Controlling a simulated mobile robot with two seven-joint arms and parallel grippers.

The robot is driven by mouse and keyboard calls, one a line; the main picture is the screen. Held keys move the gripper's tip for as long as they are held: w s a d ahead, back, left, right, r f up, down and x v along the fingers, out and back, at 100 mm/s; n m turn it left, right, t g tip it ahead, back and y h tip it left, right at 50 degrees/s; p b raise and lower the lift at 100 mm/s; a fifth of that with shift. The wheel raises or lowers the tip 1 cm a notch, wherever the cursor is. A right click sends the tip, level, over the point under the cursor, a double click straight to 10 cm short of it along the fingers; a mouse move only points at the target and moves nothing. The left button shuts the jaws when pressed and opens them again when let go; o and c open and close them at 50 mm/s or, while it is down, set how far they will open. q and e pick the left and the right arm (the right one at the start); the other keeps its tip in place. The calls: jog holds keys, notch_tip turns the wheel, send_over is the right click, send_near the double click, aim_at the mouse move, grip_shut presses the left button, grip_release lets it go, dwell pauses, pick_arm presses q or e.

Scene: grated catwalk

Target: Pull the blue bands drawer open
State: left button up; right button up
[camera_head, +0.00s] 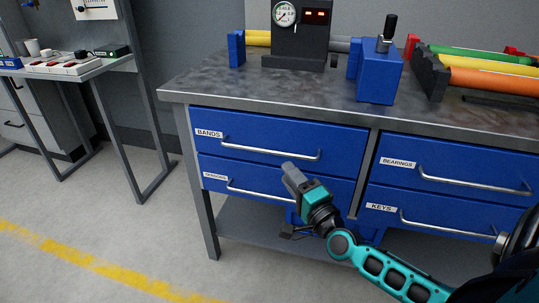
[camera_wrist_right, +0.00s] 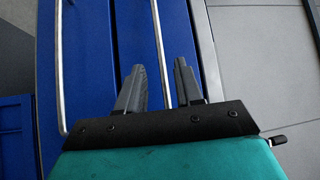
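The blue bands drawer (camera_head: 275,133) is the upper left drawer of the workbench, labelled BANDS. Its front looks flush with the bench. Its long metal handle (camera_head: 270,151) runs across the front. My right gripper (camera_head: 289,168) is in front of the drawers, with its tip just below this handle in the head view. In the right wrist view the two dark fingers (camera_wrist_right: 160,70) are apart, with the bands handle (camera_wrist_right: 158,35) showing between them. I cannot tell whether they reach around the bar. My left gripper is not in view.
A lower drawer (camera_head: 330,185) with its own handle (camera_head: 262,192) sits directly below. Drawers labelled BEARINGS (camera_head: 460,165) and KEYS (camera_head: 450,208) are to the right. A gauge box (camera_head: 300,35) and blue vise (camera_head: 379,75) stand on the benchtop (camera_head: 225,83). Open floor (camera_head: 130,225) lies left.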

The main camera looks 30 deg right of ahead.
aim_at(270, 152)
jog(key=w, duration=0.3)
jog(key=w+r, duration=0.1)
jog(key=w, duration=0.2)
jog(key=w+b, duration=0.1)
jog(key=w, duration=0.3)
jog(key=shift+d+r, duration=0.15)
jog(key=shift+d, duration=0.2)
grip_shut()
